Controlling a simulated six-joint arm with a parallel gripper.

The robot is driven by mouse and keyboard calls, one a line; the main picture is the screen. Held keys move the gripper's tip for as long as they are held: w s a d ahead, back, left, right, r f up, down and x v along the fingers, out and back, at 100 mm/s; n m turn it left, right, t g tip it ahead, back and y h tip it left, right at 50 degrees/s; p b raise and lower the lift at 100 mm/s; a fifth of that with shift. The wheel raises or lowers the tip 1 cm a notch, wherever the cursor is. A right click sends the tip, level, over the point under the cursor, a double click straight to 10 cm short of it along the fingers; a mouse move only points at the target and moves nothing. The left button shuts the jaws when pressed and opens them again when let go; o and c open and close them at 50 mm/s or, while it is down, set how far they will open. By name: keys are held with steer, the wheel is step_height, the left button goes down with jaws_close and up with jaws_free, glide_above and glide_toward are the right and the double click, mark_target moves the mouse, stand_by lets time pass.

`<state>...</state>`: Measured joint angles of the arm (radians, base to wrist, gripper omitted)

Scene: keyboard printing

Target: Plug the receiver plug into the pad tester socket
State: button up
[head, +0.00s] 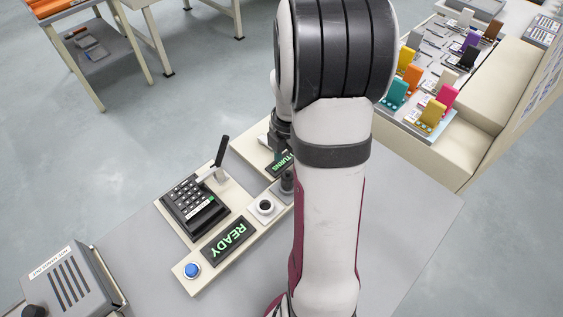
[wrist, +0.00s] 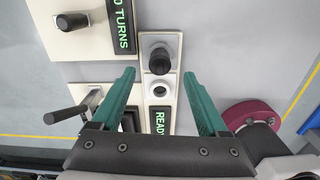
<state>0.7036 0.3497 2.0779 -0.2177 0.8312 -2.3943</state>
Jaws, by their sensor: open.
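A black cylindrical piece, apparently the receiver plug (head: 288,180), stands upright on the light panel beside my arm. In the wrist view the black plug (wrist: 161,61) stands just past a white ring with a dark hole, apparently the socket (wrist: 160,90). The socket (head: 265,207) is on the same panel in the head view, nearer the READY display. My gripper (wrist: 158,74) is open, its two green fingers apart on either side of the plug and socket area, with nothing visibly held. In the head view my arm hides most of the gripper.
A keypad device (head: 193,206) with a raised black lever stands left of the panel. The READY display (head: 227,239) and a blue button (head: 192,270) lie on the panel. A turns display (wrist: 122,25) and a crank knob (wrist: 72,21) are beyond. Bare grey table is at right.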

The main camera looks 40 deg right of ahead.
step_height(320, 180, down, 6)
steer(key=shift+r, duration=0.15)
jaws_close()
steer(key=c, duration=0.7)
jaws_free()
steer(key=shift+c, duration=0.2)
jaws_close()
steer(key=shift+r, duration=1.55)
